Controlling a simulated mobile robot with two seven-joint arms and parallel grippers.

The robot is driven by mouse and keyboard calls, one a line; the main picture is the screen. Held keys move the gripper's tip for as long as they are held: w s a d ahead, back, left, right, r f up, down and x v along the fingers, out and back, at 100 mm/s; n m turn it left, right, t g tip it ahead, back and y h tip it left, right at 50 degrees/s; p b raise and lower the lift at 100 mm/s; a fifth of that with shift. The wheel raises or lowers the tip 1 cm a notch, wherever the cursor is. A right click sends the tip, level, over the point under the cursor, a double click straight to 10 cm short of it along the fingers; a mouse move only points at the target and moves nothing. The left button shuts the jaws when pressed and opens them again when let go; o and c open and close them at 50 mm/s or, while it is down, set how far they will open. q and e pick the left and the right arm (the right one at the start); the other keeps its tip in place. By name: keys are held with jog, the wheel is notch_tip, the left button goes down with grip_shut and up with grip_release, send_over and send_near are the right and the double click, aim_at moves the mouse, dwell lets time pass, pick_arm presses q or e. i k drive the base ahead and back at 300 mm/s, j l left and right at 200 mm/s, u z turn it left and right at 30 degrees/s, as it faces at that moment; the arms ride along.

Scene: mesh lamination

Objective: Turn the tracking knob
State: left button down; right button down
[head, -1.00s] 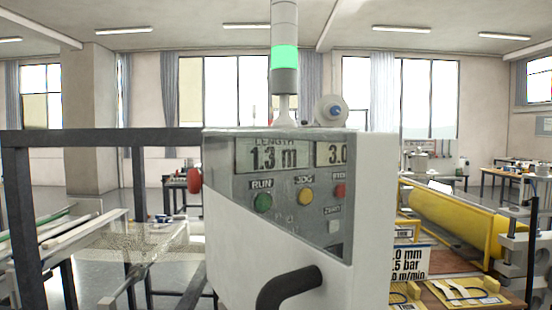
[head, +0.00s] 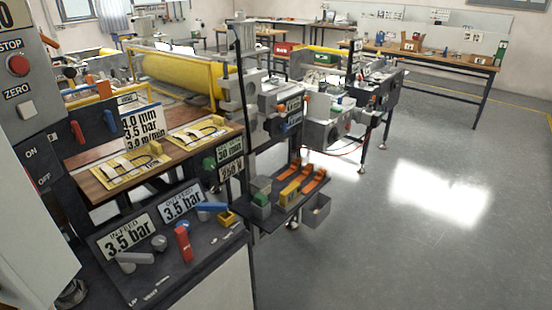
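I cannot tell which control is the tracking knob; no readable label names it. A dark panel (head: 112,273) at lower left carries plates reading 3.5 bar, a grey round knob (head: 159,243), a red handle (head: 183,243), a blue handle (head: 211,206) and a grey lever (head: 132,258). A green knob (head: 209,163) sits beside small plates right of the wooden shelf. Farther off, a grey box (head: 322,133) has a small round control on its front, too small to make out. Neither of my grippers is in view.
A control cabinet (head: 40,220) with a red STOP button (head: 18,65) fills the left edge. A yellow roller (head: 180,80) lies behind the wooden shelf (head: 112,190). A low shelf (head: 284,205) holds small items. Open grey floor (head: 420,220) lies at right.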

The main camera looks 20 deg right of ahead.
aim_at(209, 164)
jog(key=z, duration=0.3)
jog(key=u, duration=1.3)
jog(key=l+z, duration=0.2)
jog(key=z, duration=0.15)
jog(key=k+l+z, duration=0.1)
jog(key=l+z, duration=0.35)
jog(key=z, duration=0.2)
